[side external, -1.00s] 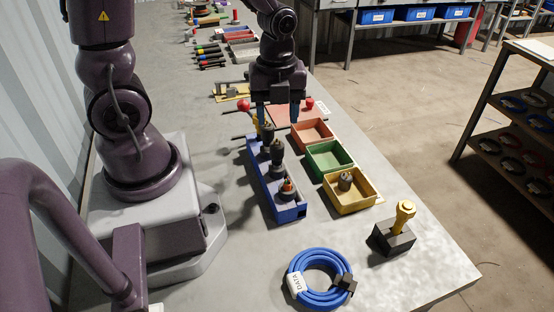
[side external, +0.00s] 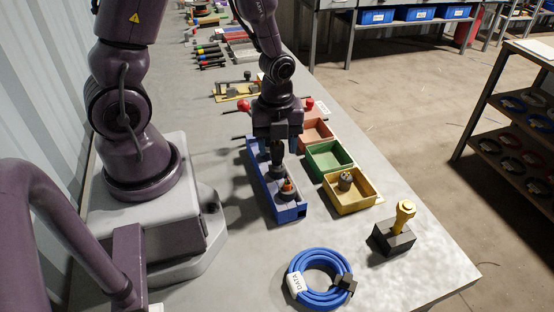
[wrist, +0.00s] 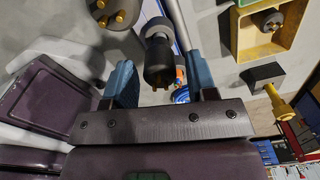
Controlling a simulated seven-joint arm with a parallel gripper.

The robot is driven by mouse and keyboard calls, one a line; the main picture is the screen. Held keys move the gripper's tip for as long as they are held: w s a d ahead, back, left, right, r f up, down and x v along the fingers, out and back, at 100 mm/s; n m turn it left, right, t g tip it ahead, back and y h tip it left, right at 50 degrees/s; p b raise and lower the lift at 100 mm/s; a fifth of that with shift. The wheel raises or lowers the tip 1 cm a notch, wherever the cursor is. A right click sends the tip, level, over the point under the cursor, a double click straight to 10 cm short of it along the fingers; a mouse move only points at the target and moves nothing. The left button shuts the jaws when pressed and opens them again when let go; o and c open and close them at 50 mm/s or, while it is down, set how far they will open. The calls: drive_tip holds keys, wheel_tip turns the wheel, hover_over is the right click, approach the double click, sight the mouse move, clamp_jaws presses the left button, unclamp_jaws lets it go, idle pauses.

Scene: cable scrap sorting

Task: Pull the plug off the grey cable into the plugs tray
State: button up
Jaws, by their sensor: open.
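My gripper (side external: 277,148) is open above the middle of the blue rack (side external: 290,212). In the wrist view its two blue fingers (wrist: 161,68) are on either side of a dark plug (wrist: 158,70) with brass pins facing the camera, with gaps visible. A second dark plug (wrist: 112,14) with brass pins shows beyond the left finger. An orange-tipped piece (side external: 288,187) stands at the rack's near end. The yellow tray (side external: 361,204) holds one grey plug (side external: 345,181). I cannot make out which cable is grey, nor a tray label.
A green tray (side external: 328,163) and a red tray (side external: 322,126) stand behind the yellow one. A coiled blue cable (side external: 318,292) tagged DATA lies in front. A black block with a yellow post (side external: 403,213) stands at the right. Bench between rack and coil is clear.

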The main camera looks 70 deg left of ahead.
drive_tip(key=c, duration=0.9)
drive_tip(key=shift+r, duration=2.55)
